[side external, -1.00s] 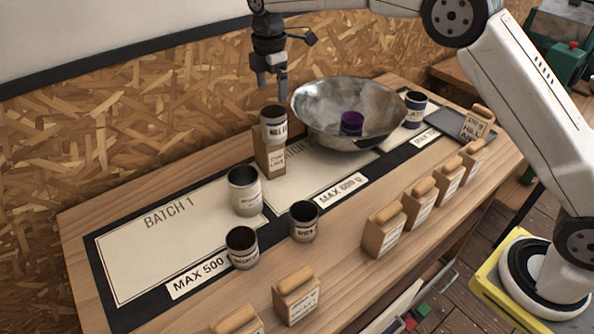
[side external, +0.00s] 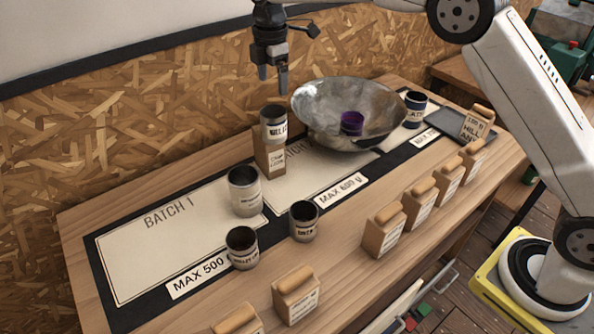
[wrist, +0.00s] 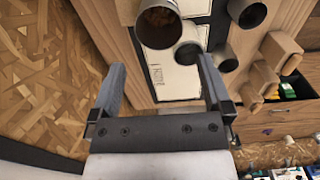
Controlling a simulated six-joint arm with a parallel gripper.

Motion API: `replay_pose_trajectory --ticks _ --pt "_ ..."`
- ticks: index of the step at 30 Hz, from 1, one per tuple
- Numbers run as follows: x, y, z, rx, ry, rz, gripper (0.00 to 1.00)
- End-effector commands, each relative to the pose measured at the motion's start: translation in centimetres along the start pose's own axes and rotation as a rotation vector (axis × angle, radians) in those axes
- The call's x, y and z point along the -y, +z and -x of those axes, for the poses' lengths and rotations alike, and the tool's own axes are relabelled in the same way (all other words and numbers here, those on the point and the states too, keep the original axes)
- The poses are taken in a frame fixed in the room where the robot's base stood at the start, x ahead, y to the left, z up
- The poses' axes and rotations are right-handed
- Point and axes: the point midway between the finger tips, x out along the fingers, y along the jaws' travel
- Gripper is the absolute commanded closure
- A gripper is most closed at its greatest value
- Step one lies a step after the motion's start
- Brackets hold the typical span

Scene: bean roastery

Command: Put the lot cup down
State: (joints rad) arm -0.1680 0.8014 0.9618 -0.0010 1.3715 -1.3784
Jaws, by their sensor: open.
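A pale metal cup with a dark band and a label starting "HILL" (side external: 274,120) stands upright on a tall wooden block (side external: 269,157) near the back wall. My gripper (side external: 272,80) is open and empty above this cup, apart from it. In the wrist view my gripper's two fingers (wrist: 163,75) are spread wide with nothing between them. A cup with brown contents (wrist: 160,24) shows just beyond them, probably the same one. Other labelled cups stand on the table: a tall pale one (side external: 244,192), and two shorter ones (side external: 242,249) (side external: 304,222).
A large metal bowl (side external: 315,115) with a purple cup (side external: 351,122) lies right of the block. A blue cup (side external: 415,107) and a dark tray (side external: 450,122) are farther right. Several wooden blocks (side external: 383,231) line the front. The Batch 1 panel (side external: 140,245) is largely bare.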

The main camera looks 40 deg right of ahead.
Motion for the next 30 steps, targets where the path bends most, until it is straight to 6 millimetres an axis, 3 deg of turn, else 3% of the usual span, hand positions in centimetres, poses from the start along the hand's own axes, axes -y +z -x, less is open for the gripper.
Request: replay_pose_trajectory --ticks 7,14,23,30 --pt "1.6 1.4 -0.7 -0.005 0.02 -0.151 0.0" --pt "4.6 3.3 -2.0 -0.018 0.051 -0.383 0.0" --pt "9.8 5.7 -4.1 -0.046 0.091 -0.696 0.0" --pt "15.0 7.5 -6.0 -0.076 0.121 -0.945 0.0"
